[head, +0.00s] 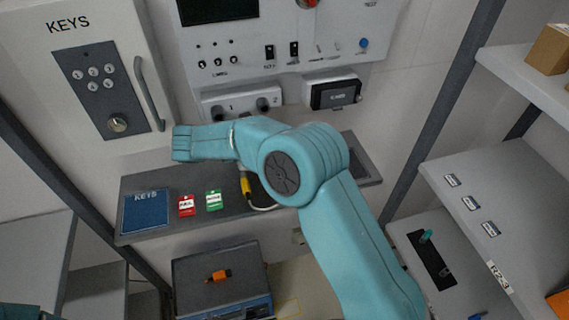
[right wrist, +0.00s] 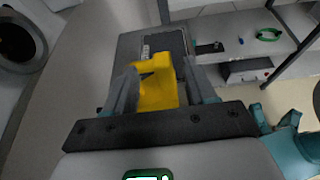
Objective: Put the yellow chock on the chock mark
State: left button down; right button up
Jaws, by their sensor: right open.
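The yellow chock (right wrist: 156,88) is in the right wrist view, a notched block between the two grey fingers of my right gripper (right wrist: 160,68). The jaws are open, with a finger on either side of the chock; I cannot tell whether either touches it. In the head view my right arm reaches in from the lower right and bends left in front of the wall shelf; its fingers and the chock cannot be made out there. My left gripper is out of view.
A grey shelf (head: 150,228) holds a blue KEYS pad (head: 146,211), a red tag (head: 187,205) and a green tag (head: 213,200). A dark cart (head: 220,272) with an orange item (head: 218,276) stands below. A key cabinet (head: 85,75) is at left, shelving (head: 500,180) at right.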

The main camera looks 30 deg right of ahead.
jog(key=p+x, duration=0.3)
jog(key=x, duration=0.3)
jog(key=shift+s+d, duration=0.1)
jog(key=shift+s, duration=0.05)
jog(key=shift+s+d+f, duration=0.1)
jog(key=shift+d+f, duration=0.1)
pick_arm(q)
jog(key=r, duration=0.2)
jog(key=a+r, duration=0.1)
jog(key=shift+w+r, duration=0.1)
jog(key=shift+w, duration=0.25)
pick_arm(e)
jog(key=shift+a, duration=0.1)
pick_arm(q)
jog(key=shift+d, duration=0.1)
pick_arm(e)
grip_shut()
